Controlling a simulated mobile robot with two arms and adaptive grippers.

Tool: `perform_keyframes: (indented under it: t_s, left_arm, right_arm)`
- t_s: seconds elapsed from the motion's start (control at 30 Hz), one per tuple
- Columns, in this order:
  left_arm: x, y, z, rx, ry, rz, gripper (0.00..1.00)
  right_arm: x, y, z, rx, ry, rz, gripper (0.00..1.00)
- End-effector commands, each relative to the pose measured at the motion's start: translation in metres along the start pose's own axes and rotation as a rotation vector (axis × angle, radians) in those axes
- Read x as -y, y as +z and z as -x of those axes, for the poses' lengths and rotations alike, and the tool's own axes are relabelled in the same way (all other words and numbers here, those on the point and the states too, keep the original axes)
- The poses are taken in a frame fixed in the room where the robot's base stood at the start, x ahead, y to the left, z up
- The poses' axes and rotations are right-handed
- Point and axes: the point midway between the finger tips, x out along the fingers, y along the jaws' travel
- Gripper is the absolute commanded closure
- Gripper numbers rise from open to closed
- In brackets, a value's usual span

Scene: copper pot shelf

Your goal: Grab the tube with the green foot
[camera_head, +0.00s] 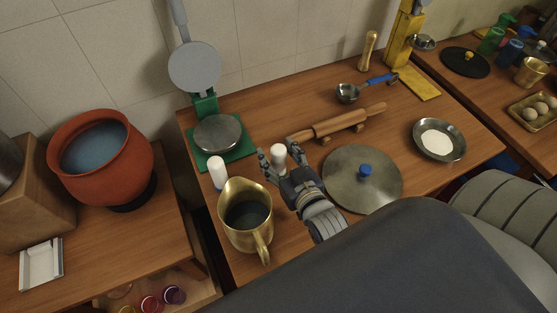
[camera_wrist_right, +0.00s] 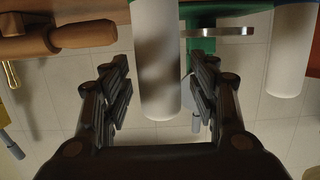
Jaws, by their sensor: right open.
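A white tube (camera_head: 278,153) stands on the table between the fingers of my right gripper (camera_head: 280,163). In the right wrist view this tube (camera_wrist_right: 155,65) hangs down between the two open fingers (camera_wrist_right: 160,100), with a gap on each side. My left gripper is not in view.
A brass jug (camera_head: 246,215) stands left of my right gripper. A steel lid (camera_head: 362,178) with a blue knob lies to its right. A rolling pin (camera_head: 340,122) and a green-based press (camera_head: 218,133) are behind. Bare table lies between the press and rolling pin.

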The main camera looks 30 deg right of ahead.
Motion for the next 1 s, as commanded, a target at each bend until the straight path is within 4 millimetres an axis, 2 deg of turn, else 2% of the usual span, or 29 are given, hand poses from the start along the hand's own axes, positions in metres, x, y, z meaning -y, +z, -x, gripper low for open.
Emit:
perform_keyframes:
  t_s: [0.1, 0.3, 0.33, 0.67, 0.77, 1.0]
  left_arm:
    - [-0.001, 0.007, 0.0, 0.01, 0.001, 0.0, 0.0]
    - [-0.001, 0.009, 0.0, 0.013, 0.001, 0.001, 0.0]
    - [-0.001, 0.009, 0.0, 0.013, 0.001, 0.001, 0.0]
    - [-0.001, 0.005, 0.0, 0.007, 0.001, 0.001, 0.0]
    - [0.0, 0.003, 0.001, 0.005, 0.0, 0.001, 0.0]
    - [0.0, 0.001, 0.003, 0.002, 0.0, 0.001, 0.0]
  right_arm:
    - [0.0, 0.0, 0.0, 0.0, 0.0, 0.0, 0.47]
    - [0.0, 0.0, 0.0, 0.0, 0.0, 0.0, 0.93]
    - [0.0, 0.0, 0.0, 0.0, 0.0, 0.0, 0.96]
    - [0.0, -0.004, 0.001, -0.004, 0.0, 0.0, 0.97]
    - [0.0, -0.015, 0.003, -0.005, 0.0, 0.0, 0.97]
    - [0.0, -0.064, 0.012, -0.008, 0.0, -0.001, 0.97]
